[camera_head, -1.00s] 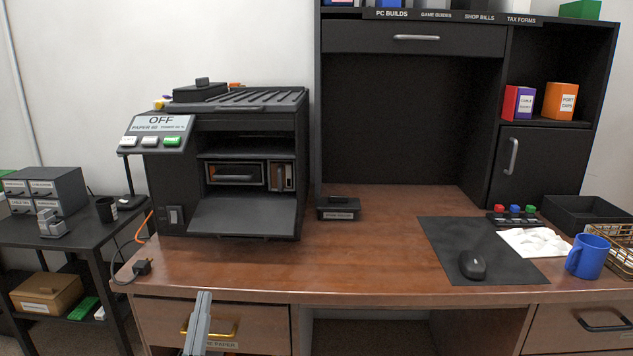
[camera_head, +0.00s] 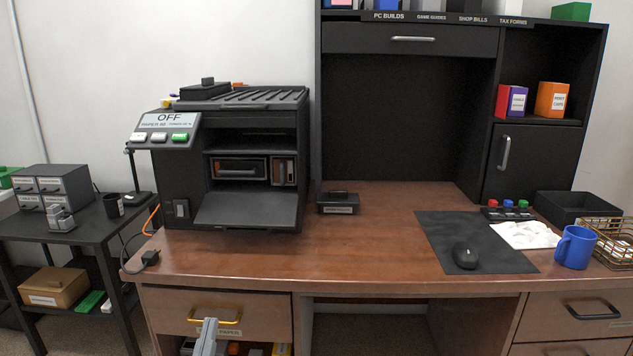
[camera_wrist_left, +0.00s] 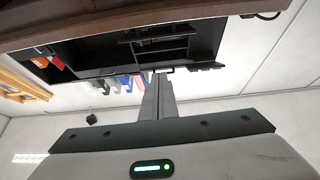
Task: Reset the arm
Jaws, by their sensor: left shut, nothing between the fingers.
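My left gripper (camera_head: 207,336) is at the lower left of the head view, in front of the desk's left drawer with the yellow handle (camera_head: 215,318). Its fingers are together with nothing between them. In the left wrist view the closed fingers (camera_wrist_left: 157,88) point up toward the dark hutch, which appears upside down. I cannot tell from the head view whether the fingers touch the drawer handle. My right gripper is in neither view.
The wooden desk (camera_head: 370,240) holds a black printer (camera_head: 240,150) with its front flap down, a mouse (camera_head: 465,255) on a dark mat and a blue mug (camera_head: 575,247). A side table (camera_head: 75,230) stands left. Items show below the yellow-handled drawer.

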